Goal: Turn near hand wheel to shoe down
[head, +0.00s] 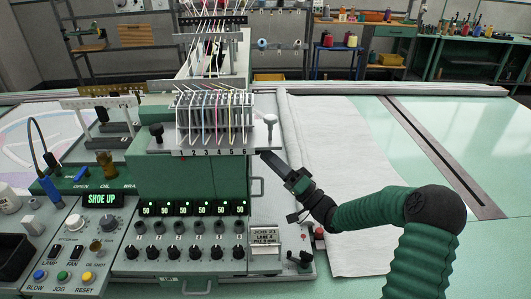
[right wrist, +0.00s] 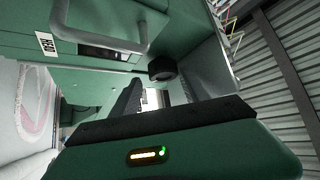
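The display (head: 101,199) on the left console reads SHOE UP in green. My right gripper (head: 266,158) is at the right side of the green machine head (head: 190,178), just below the numbered thread rack. In the right wrist view its two dark fingers (right wrist: 160,95) stand apart with a gap between them, and nothing is seen held. A black round knob (right wrist: 162,69), which looks like a hand wheel, is on the green housing just beyond the fingertips; I cannot tell whether they touch it. This knob is not clear in the head view. My left gripper is not in view.
A grey bar handle (right wrist: 138,30) juts from the housing near the right gripper. A lever with a pale knob (head: 270,120) stands above it. Dials and black knobs (head: 190,252) fill the front panel. White cloth (head: 345,180) lies on the table to the right.

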